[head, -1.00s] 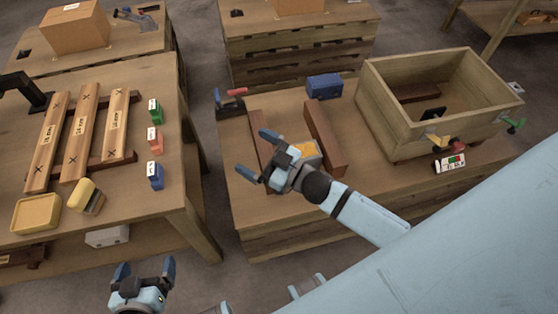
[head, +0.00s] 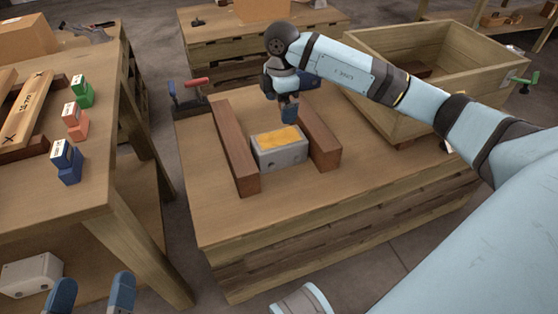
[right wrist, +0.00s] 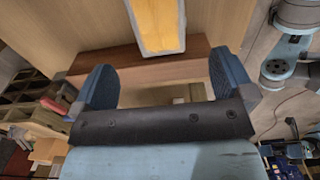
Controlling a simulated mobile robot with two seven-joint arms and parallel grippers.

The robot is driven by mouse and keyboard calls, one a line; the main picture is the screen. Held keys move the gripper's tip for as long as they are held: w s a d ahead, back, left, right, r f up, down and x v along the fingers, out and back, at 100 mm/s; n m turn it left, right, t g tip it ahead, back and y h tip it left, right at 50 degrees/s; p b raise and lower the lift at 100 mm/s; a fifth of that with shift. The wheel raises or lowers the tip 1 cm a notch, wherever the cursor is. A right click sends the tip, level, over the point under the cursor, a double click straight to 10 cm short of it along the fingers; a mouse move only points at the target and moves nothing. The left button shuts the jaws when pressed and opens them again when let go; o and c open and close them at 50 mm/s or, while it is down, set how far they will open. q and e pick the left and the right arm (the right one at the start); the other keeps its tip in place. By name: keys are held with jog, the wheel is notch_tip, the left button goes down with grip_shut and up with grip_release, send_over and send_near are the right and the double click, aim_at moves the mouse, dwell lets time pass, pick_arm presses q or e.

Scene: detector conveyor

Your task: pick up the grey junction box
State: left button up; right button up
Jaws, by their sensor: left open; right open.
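The grey junction box (head: 281,155), with a yellow-orange top, sits on the middle table (head: 215,215) between two brown bars, the left one (head: 236,150) and the right one (head: 318,135). In the right wrist view the box (right wrist: 158,24) shows at the top, beyond the fingertips. My right gripper (head: 289,108) points down just behind the box in the head view, apart from it. Its spread fingers (right wrist: 163,80) hold nothing, with a brown bar visible beyond them. My left gripper (head: 92,292) is open and empty at the bottom left, far from the box.
A wooden crate (head: 385,45) stands at the back right. A red-handled clamp (head: 192,92) is at the table's back left corner. The left table carries green (head: 82,90), red (head: 75,122) and blue (head: 66,162) blocks. Another pale grey box (head: 30,275) lies below it.

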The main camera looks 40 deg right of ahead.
aim_at(279, 138)
jog(key=f+b, duration=0.3)
jog(key=f, duration=0.5)
jog(key=shift+d+f, duration=0.15)
jog(key=shift+d, duration=0.05)
jog(key=f+b, duration=0.2)
jog(key=f, duration=0.1)
jog(key=f+b, duration=0.1)
jog(key=f, duration=0.1)
jog(key=shift+w+a, duration=0.2)
jog(key=shift+a, duration=0.05)
jog(key=shift+f, duration=0.2)
jog(key=shift+r, duration=0.1)
jog(key=c, duration=1.3)
pick_arm(q)
jog(key=f, duration=0.1)
jog(key=w+f+m, duration=0.1)
jog(key=f, duration=0.1)
jog(key=f+m+g, duration=0.1)
jog(key=shift+w+a+f, duration=0.2)
jog(key=shift+w+a, duration=0.05)
jog(key=shift+a, duration=0.05)
pick_arm(e)
jog(key=shift+r, duration=0.1)
jog(key=shift+c, duration=0.5)
